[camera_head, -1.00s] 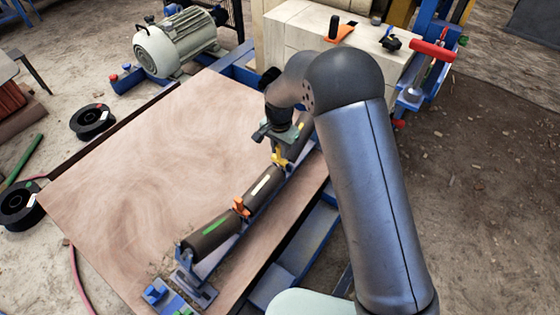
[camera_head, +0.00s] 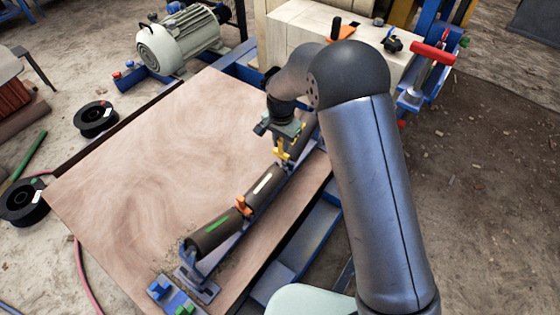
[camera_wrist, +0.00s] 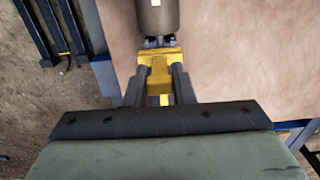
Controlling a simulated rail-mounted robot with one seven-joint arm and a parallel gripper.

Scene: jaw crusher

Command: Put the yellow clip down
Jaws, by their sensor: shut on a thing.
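My gripper (camera_head: 284,148) is over the far part of the blue rail on the wooden board. In the wrist view my gripper (camera_wrist: 158,90) has its two dark fingers closed around the yellow clip (camera_wrist: 159,66). The yellow clip (camera_head: 282,155) also shows small below the gripper in the head view. A dark cylinder (camera_wrist: 157,16) with a pale label lies just beyond the clip. I cannot tell whether the clip touches the rail or the cylinder.
Dark cylinders with a green mark (camera_head: 214,230) and a white mark lie in line on the blue rail (camera_head: 222,246), with an orange clip (camera_head: 243,206) between them. Blue and green pieces (camera_head: 160,288) lie at the near corner. The left of the board (camera_head: 150,170) is clear.

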